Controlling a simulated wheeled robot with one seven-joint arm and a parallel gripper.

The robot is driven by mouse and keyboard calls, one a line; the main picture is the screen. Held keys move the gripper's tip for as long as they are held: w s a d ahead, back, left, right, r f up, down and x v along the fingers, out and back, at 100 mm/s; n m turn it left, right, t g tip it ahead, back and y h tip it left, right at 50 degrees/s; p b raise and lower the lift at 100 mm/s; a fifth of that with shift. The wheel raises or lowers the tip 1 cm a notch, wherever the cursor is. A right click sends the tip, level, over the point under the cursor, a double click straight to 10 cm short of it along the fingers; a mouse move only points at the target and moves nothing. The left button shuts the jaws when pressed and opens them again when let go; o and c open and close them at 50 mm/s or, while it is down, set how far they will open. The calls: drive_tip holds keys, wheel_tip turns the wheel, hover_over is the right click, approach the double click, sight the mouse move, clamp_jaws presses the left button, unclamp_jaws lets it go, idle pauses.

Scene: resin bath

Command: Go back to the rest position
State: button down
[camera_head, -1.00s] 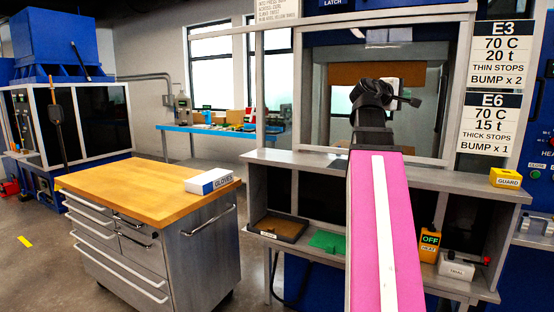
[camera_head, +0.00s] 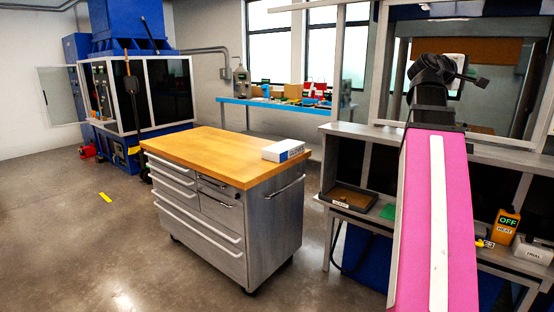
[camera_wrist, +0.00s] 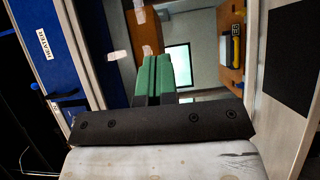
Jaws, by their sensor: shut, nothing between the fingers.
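My gripper shows in the wrist view (camera_wrist: 158,78) as two green fingers pressed side by side, shut, with nothing between them. In the head view my pink arm reaches up and forward at the right, and its dark end (camera_head: 434,80) is in front of the window of the grey-framed press. The fingertips cannot be made out in the head view. In the wrist view a blue panel with a "HEATER" label is at the left, and a bright window lies beyond the fingers.
A drawer cabinet (camera_head: 215,215) with a wooden top bears a white box (camera_head: 283,150). A blue machine (camera_head: 130,90) stands back left.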

drive_tip(key=w+a+f+y, duration=0.3)
drive_tip(key=w+a+f, duration=0.1)
drive_tip(key=f, duration=0.8)
drive_tip(key=w+a+f+y, duration=0.3)
drive_tip(key=w+a+f, duration=0.15)
drive_tip(key=f, duration=0.75)
drive_tip(key=w+a+f+y, duration=0.3)
drive_tip(key=a+f, duration=0.1)
drive_tip(key=f, duration=0.9)
drive_tip(key=s+a+f+m+g+y, duration=0.1)
drive_tip(key=s+a+f+g+y, duration=0.1)
drive_tip(key=s+a+f, duration=0.2)
drive_tip(key=s+a+f+m+g+y, duration=0.1)
drive_tip(key=s+a+f+g+y, duration=0.1)
drive_tip(key=a+f, duration=0.9)
drive_tip(key=s+a+f+m+g+y, duration=0.1)
drive_tip(key=s+a+f+y, duration=0.2)
drive_tip(key=f, duration=1.6)
drive_tip(key=s+a, duration=0.2)
drive_tip(key=a, duration=0.2)
drive_tip(key=shift+s+a+m+g+y, duration=0.35)
drive_tip(key=shift+s+m+g+y, duration=0.05)
drive_tip(key=shift+s+d, duration=0.1)
